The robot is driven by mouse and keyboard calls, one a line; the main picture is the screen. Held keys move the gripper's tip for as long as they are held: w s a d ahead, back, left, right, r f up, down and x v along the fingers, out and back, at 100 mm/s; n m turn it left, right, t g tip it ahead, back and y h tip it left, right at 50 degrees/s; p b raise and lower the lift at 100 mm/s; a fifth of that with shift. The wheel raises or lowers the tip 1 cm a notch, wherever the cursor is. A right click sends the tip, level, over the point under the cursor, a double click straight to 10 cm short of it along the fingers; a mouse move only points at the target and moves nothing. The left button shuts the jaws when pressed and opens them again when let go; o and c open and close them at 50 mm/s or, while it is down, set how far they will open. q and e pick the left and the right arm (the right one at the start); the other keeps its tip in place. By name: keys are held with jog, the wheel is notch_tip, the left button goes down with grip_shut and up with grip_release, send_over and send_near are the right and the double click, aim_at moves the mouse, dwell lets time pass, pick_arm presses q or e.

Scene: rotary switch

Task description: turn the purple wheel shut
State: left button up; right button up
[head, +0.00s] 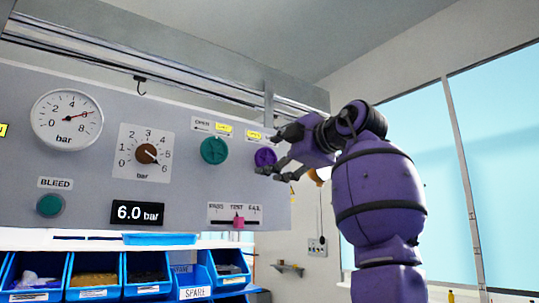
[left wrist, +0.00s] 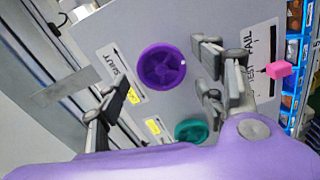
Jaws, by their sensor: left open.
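The purple wheel (head: 265,157) is on the upright grey panel, at the right of the teal wheel (head: 214,150). My left gripper (head: 282,153) is open in front of the panel, just right of the purple wheel in the head view. In the left wrist view the purple wheel (left wrist: 162,67) shows whole, with its spokes, between the spread fingers of my left gripper (left wrist: 160,88). I see no finger touching it. A "SHUT" label (left wrist: 116,66) is beside it. My right gripper is not in view.
The panel also bears a round gauge (head: 67,119), a brown knob (head: 146,153), a green bleed button (head: 50,205), a 6.0 bar display (head: 137,213) and a pink slider (head: 238,222). Blue bins (head: 148,275) stand below. A rail runs above the panel.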

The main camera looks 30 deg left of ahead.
pick_arm(q)
jog(key=shift+x, duration=0.8)
jog(key=shift+a+r, duration=0.1)
jog(key=shift+w, duration=0.1)
jog(key=shift+c, duration=0.3)
jog(key=c, duration=1)
jog(key=shift+c, duration=0.2)
